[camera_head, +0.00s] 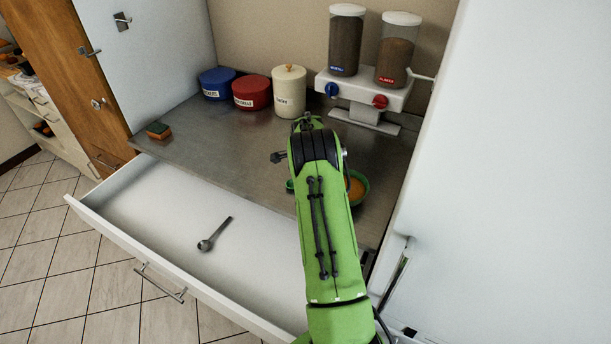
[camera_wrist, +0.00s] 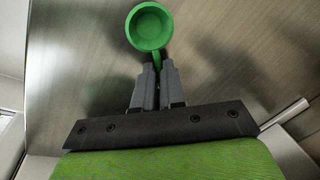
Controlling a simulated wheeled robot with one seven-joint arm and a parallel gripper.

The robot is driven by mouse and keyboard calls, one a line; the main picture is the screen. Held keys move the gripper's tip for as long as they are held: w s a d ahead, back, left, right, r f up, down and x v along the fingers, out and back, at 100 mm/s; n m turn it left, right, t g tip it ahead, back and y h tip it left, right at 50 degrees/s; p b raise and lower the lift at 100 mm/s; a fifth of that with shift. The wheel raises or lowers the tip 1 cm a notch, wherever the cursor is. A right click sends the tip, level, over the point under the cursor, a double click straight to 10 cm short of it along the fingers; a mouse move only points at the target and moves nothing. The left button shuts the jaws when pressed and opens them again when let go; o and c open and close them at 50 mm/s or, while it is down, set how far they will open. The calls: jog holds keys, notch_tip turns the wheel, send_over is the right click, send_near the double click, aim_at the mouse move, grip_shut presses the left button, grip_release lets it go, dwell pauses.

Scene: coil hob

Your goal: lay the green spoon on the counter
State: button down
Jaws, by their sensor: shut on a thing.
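The green spoon (camera_wrist: 150,26) shows in the wrist view with its round, deep bowl facing the camera. Its short handle runs down between the fingertips of my gripper (camera_wrist: 156,70), which is shut on it. The spoon is seen against the brushed metal counter (camera_head: 215,145), which also fills the back of the wrist view (camera_wrist: 80,60). I cannot tell whether the spoon touches the counter. In the head view my green arm hides the gripper, and I cannot make out the spoon for sure.
A green bowl with orange contents (camera_head: 358,188) is partly behind my arm. An open white drawer (camera_head: 150,205) holds a grey spoon (camera_head: 212,238). Blue (camera_head: 217,84), red (camera_head: 251,93) and cream (camera_head: 289,95) canisters and a dispenser (camera_head: 365,93) stand behind. A sponge (camera_head: 158,131) lies left; the counter's left-middle is clear.

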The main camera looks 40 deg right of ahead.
jog(key=shift+r, duration=0.1)
jog(key=shift+f, duration=0.2)
jog(key=c, duration=1.2)
grip_release()
